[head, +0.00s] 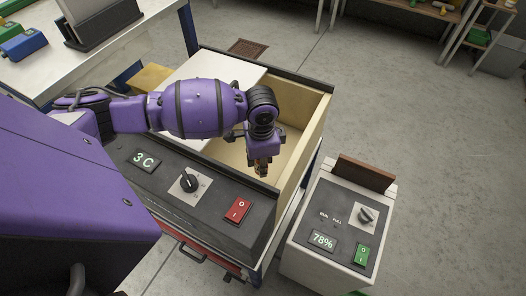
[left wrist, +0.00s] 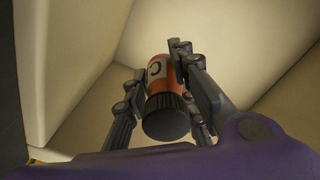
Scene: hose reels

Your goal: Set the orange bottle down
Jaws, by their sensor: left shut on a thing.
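The orange bottle (left wrist: 158,72) shows in the left wrist view with a black ribbed cap (left wrist: 166,118) facing the camera and a pale label with a dark letter. My left gripper (left wrist: 155,82) is shut on it, with fingers on both sides. In the head view my left gripper (head: 262,165) points down into the open wooden box (head: 307,133) of the bench unit, near its front panel. Only a small orange bit of the bottle shows there. Whether the bottle touches the box floor cannot be told. My right gripper is not in view.
A white lid or board (head: 215,70) covers the left part of the box. The front panel has a 3 C display (head: 144,160), a black knob (head: 189,182) and a red switch (head: 238,210). A smaller unit (head: 323,238) with a 78% display stands to the right. Open floor lies beyond.

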